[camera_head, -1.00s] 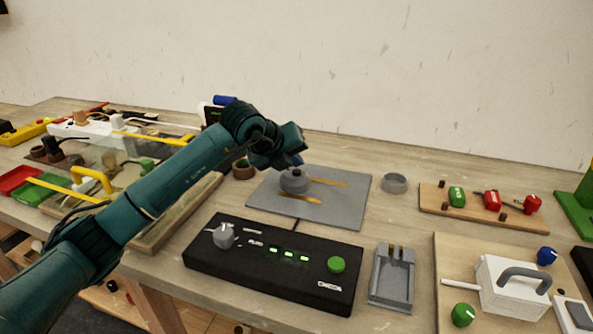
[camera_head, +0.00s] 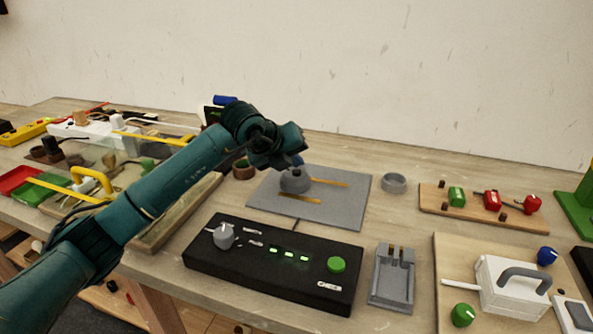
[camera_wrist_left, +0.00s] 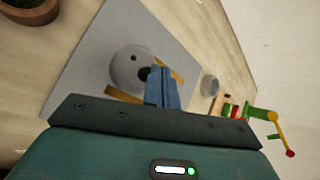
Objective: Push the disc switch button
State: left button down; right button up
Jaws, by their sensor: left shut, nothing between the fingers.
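The disc switch is a round grey disc (camera_head: 293,182) on a grey plate (camera_head: 340,208), with brass strips beside it. In the left wrist view the disc (camera_wrist_left: 124,72) shows a dark round button (camera_wrist_left: 144,73) near its middle and a small dark dot. My left gripper (camera_head: 297,163) is shut and empty, its blue fingers pointing down at the top of the disc. In the wrist view the fingertips (camera_wrist_left: 156,70) are right beside or over the button, covering part of it. I cannot tell whether they touch it. My right gripper is not in view.
A black control box (camera_head: 270,268) with a green button and lit green lights stands in front of the plate. A grey ring (camera_head: 394,183) and a board with green and red parts (camera_head: 475,212) are to the right. A brown pot (camera_head: 243,170) stands left of the plate.

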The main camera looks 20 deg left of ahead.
aim_at(294, 176)
pick_arm(q)
jog(key=shift+f, duration=0.15)
jog(key=shift+f+b, duration=0.35)
jog(key=shift+b, duration=0.15)
jog(key=shift+r, duration=0.45)
dwell(0.3)
notch_tip(294, 176, up, 6)
jog(key=p, duration=0.3)
jog(key=shift+p, duration=0.4)
